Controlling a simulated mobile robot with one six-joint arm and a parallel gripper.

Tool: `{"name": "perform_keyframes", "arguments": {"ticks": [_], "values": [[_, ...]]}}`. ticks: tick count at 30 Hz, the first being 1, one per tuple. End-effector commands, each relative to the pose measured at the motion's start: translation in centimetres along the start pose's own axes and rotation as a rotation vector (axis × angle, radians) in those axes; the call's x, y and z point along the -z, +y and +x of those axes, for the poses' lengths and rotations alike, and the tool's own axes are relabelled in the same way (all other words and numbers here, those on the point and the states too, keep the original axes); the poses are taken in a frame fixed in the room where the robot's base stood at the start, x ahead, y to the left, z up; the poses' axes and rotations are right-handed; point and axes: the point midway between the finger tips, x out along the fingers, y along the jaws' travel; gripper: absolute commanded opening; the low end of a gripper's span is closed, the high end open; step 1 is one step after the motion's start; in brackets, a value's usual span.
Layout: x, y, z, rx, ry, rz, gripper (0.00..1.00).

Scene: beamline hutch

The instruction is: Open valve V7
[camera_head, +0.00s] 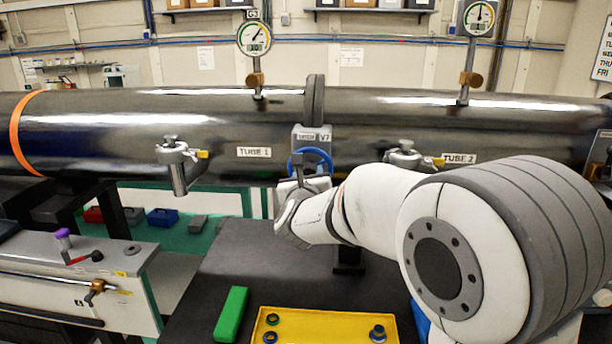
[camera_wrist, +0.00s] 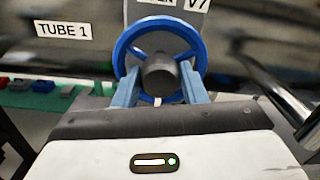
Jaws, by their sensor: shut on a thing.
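Valve V7 has a blue handwheel (camera_head: 310,162) below a grey body (camera_head: 312,138) with a V7 label, at the joint between two dark tubes. In the wrist view the blue wheel (camera_wrist: 160,25) faces me, with a dark round hub (camera_wrist: 160,74) at its centre. My gripper (camera_head: 306,176) reaches the wheel from below and in front. In the wrist view my gripper (camera_wrist: 160,84) has one finger on each side of the hub, at the lower part of the wheel, and is shut on the handwheel. The exact contact is partly hidden.
TUBE 1 (camera_head: 120,130) and TUBE 2 (camera_head: 520,130) span the picture, with dial gauges (camera_head: 254,38) (camera_head: 479,18) above. A dark table below holds a green block (camera_head: 231,314) and a yellow tray (camera_head: 335,322) with small rings. A grey cabinet (camera_head: 75,262) stands left.

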Motion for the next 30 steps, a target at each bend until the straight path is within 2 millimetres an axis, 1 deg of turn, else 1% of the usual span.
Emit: {"name": "perform_keyframes", "arguments": {"ticks": [5,11,30], "values": [[0.29,0.08,-0.06,-0.004,-0.001,-0.054,0.15],[0.50,0.09,-0.05,-0.003,-0.001,-0.182,0.15],[0.44,0.07,0.01,-0.003,0.003,-0.783,0.15]]}}
